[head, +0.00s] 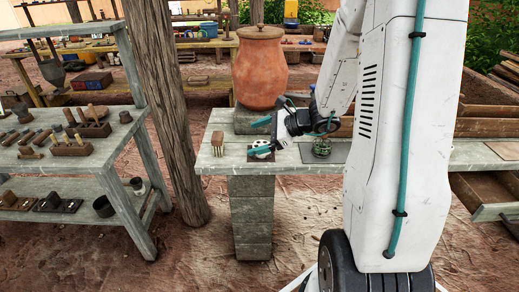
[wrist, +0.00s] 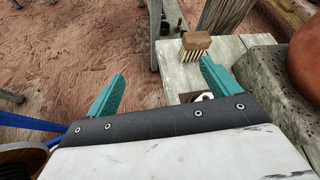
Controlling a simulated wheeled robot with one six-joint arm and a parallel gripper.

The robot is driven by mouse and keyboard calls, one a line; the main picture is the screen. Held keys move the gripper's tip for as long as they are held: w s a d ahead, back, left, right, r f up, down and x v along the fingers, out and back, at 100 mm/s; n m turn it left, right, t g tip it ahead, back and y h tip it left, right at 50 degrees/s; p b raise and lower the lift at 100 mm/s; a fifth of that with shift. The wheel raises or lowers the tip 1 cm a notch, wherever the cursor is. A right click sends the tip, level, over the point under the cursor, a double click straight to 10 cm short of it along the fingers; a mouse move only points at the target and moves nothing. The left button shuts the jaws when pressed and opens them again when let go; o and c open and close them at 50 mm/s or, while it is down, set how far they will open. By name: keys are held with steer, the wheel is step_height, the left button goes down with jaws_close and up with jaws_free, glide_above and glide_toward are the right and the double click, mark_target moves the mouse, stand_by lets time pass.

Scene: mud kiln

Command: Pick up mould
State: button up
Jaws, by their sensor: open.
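My gripper (head: 261,137) is open over the left end of the grey plank bench, with its teal fingers apart and nothing seen between them. In the wrist view my gripper (wrist: 161,70) also shows wide open. A small white piece with dark openings (head: 265,148) sits on a dark square mat (head: 261,158), right by the lower finger. In the wrist view this white piece (wrist: 204,97) is mostly hidden behind the gripper body, next to the right finger. I cannot tell for sure whether it is the mould. A small dark green openwork piece (head: 322,148) stands farther right on the bench.
A wooden brush (head: 217,138) stands at the bench's left end, also in the wrist view (wrist: 196,42). A large lidded clay jar (head: 260,70) on a grey block (wrist: 285,80) stands close behind the gripper. A post (head: 165,100) and tool shelf (head: 75,165) are left.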

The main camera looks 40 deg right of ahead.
steer(key=d+f+m+t+h, duration=0.1)
steer(key=d+f+m, duration=0.1)
steer(key=d, duration=0.1)
steer(key=d+f+m+t+h, duration=0.1)
steer(key=d+f+m, duration=0.1)
steer(key=d+f, duration=0.1)
steer(key=w+d+f+m+h, duration=0.1)
steer(key=d+f+m, duration=0.2)
steer(key=d, duration=0.1)
steer(key=shift+w+d+f+t, duration=0.1)
steer(key=shift+d+f+t, duration=0.1)
steer(key=shift+t, duration=0.2)
steer(key=shift+w+d+f+m+h, duration=0.1)
steer(key=shift+w+f+m+h, duration=0.1)
steer(key=shift+f+m+h, duration=0.1)
steer(key=x, duration=0.7)
steer(key=shift+w, duration=0.1)
steer(key=shift+c, duration=0.3)
steer(key=c, duration=1.2)
steer(key=shift+o, duration=0.2)
steer(key=shift+r, duration=0.1)
